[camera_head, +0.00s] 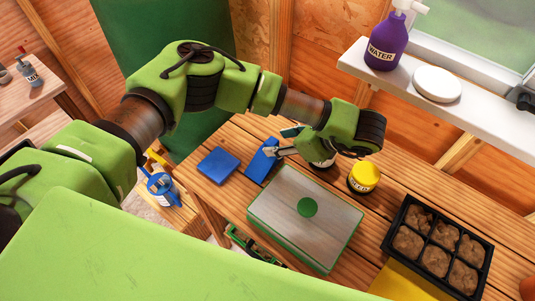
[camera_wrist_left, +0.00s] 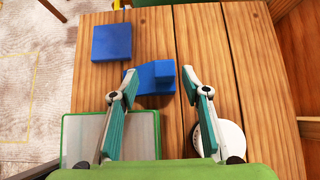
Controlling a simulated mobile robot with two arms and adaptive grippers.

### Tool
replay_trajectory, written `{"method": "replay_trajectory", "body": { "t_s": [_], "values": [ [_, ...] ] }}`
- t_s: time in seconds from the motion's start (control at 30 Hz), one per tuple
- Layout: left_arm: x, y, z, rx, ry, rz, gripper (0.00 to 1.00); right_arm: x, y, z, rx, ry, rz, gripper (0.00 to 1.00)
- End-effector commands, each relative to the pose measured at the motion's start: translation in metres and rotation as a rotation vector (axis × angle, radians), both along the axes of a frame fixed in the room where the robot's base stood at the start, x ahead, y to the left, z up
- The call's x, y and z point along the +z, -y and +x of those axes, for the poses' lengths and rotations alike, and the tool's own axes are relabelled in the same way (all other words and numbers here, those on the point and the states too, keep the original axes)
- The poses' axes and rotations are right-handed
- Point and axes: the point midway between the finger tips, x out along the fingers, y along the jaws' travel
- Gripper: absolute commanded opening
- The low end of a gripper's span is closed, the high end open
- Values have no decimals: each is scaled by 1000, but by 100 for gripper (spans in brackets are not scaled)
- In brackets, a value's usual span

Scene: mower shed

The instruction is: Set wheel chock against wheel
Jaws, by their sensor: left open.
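A blue block with a raised end, which looks like the wheel chock (camera_head: 262,160), lies on the wooden bench; it also shows in the left wrist view (camera_wrist_left: 155,78). My left gripper (camera_head: 281,144) is open above the bench, close to this block. In the left wrist view the block appears between and just beyond the two fingertips, and no grip on it shows. A flat blue square (camera_head: 218,165) lies apart to its left, and shows in the left wrist view (camera_wrist_left: 112,42). I cannot make out a wheel. My right gripper is in neither view.
A grey green-rimmed board (camera_head: 275,218) with a green disc lies in front of the block. A yellow-lidded jar (camera_head: 364,177), a partly hidden jar (camera_wrist_left: 232,140) and a black seedling tray (camera_head: 437,247) are to the right. A shelf (camera_head: 430,95) holds a purple bottle (camera_head: 386,42).

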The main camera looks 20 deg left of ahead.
Motion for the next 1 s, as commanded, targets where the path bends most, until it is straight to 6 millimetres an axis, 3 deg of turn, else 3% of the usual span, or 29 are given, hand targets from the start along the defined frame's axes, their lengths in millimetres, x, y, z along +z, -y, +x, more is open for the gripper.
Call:
{"method": "replay_trajectory", "body": {
  "t_s": [0.23, 0.4, 0.67, 0.83, 1.0],
  "values": [
    [-19, -18, 13, 3, -3, 3, 43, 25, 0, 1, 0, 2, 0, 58],
    [-36, -29, 18, 1, -2, 1, 43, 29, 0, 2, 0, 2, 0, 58],
    [-39, -30, 19, 0, -2, 0, 43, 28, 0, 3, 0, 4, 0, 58],
    [-39, -30, 19, 0, -2, 0, 0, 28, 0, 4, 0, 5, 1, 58],
    [-38, -30, 19, 0, -1, 0, 0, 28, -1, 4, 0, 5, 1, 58]
  ]
}}
